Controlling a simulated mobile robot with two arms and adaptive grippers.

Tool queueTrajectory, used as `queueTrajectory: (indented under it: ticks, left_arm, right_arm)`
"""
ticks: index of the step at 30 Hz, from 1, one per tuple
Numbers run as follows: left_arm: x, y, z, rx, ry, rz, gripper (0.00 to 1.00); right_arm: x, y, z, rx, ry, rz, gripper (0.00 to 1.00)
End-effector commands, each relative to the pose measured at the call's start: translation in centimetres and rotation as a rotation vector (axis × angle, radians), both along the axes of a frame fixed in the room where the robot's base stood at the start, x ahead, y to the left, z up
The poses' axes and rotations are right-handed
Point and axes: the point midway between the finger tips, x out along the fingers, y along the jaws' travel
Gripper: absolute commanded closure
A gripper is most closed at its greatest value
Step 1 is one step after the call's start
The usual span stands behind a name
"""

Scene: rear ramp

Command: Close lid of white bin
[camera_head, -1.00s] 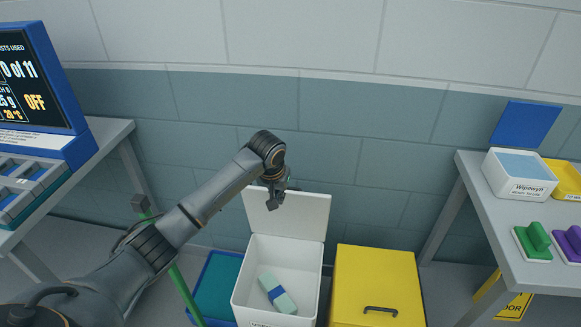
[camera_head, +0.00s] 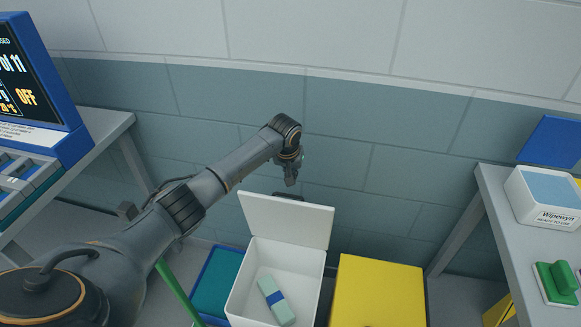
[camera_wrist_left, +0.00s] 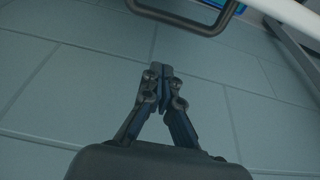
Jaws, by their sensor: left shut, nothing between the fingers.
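The white bin (camera_head: 313,290) stands on the floor against the wall with its lid (camera_head: 285,219) open, tilted up at the back. A light-green block with a blue band (camera_head: 276,300) lies inside. A dark handle (camera_head: 288,196) shows just behind the lid's top edge. My left gripper (camera_head: 291,183) is above that top edge, apparently apart from the lid. In the left wrist view, my gripper (camera_wrist_left: 160,72) is shut and empty, pointing toward a dark handle (camera_wrist_left: 185,17); a white edge, probably the lid (camera_wrist_left: 295,15), shows at the upper right. My right gripper is not in view.
A yellow bin (camera_head: 378,292) stands close on the right, a blue bin with a teal top (camera_head: 217,283) on the left. A grey table with a wipes box (camera_head: 545,195) is at right; a table with a blue display (camera_head: 35,80) is at left. The tiled wall is close behind.

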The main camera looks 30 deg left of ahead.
Motion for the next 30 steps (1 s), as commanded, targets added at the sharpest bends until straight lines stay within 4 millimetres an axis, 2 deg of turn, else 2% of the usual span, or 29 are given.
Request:
queueTrajectory:
  ticks: [5, 9, 18, 30]
  left_arm:
    - [0.7, 0.1, -2.4, 0.0, 0.002, 0.0, 1.0]
    - [-0.9, -0.2, -1.8, 0.001, -0.001, -0.003, 1.0]
    - [-3.0, -0.7, -1.9, 0.001, 0.0, -0.002, 1.0]
    - [-3.3, -0.8, -2.0, 0.0, 0.0, 0.0, 1.0]
  right_arm:
    - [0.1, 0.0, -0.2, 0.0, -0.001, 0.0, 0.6]
    - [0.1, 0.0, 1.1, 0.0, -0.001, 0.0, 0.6]
    - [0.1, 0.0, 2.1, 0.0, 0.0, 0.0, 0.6]
    - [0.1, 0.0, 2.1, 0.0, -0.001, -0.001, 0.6]
